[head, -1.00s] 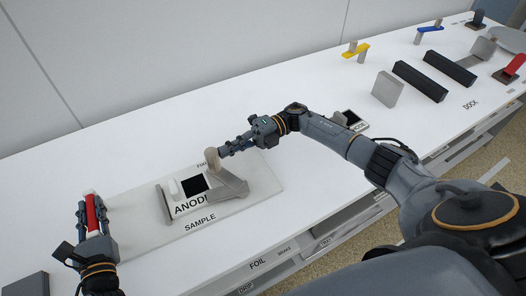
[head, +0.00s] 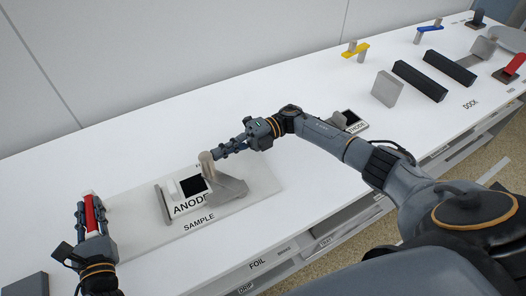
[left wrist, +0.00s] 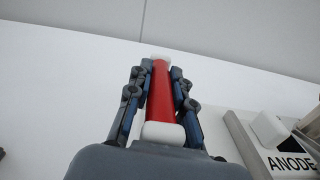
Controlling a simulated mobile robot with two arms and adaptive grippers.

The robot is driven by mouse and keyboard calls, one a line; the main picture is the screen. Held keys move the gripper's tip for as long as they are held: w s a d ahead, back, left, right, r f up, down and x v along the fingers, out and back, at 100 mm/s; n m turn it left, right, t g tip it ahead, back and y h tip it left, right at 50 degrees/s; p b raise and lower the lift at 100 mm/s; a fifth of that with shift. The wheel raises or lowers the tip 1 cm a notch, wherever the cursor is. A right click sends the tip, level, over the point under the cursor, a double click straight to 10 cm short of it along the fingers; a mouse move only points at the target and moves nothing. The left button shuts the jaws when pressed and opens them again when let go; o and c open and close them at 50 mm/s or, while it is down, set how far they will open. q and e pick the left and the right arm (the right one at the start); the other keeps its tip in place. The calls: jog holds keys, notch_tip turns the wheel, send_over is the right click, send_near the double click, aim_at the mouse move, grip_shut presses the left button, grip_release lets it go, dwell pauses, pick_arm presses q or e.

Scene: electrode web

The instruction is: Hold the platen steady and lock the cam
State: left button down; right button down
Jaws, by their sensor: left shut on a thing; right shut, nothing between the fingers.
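My left gripper (head: 91,207) is shut on a red bar with white ends (head: 92,214) at the left end of the pale base plate. The bar also shows between the fingers in the left wrist view (left wrist: 161,95). The fixture holds a white card marked ANODE (head: 190,205) with a black square, between a grey side rail (head: 163,205) and a grey angled lever (head: 229,189). A pale upright post (head: 207,164) stands at the lever's back end. My right gripper (head: 217,153) is shut and empty, its tips at the post; contact is unclear. I cannot tell which part is the platen.
A second card with a black square (head: 351,118) lies behind my right forearm. Black blocks (head: 420,81), a grey block (head: 387,90) and yellow, blue and red levers stand at the far right. A dark block (head: 25,286) is at the lower left. The white tabletop behind the fixture is clear.

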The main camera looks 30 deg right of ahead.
pick_arm(q)
jog(key=shift+s+d+f, duration=0.15)
jog(key=shift+d+f, duration=0.2)
jog(key=shift+f, duration=0.1)
pick_arm(e)
jog(key=shift+a, duration=0.3)
pick_arm(q)
jog(key=shift+a, duration=0.25)
pick_arm(e)
jog(key=d, duration=1.2)
jog(key=shift+w+d, duration=0.3)
pick_arm(q)
jog(key=c, duration=1.4)
grip_release()
jog(key=shift+r, duration=0.2)
jog(key=shift+o, duration=1.4)
jog(key=shift+w, duration=0.25)
pick_arm(e)
jog(key=shift+w, duration=0.1)
pick_arm(q)
jog(key=shift+s+f, duration=0.1)
jog(key=shift+f, duration=0.1)
jog(key=shift+s+a+r, duration=0.1)
jog(key=shift+s, duration=1.75)
jog(key=shift+s+r, duration=0.1)
jog(key=shift+s, duration=1.75)
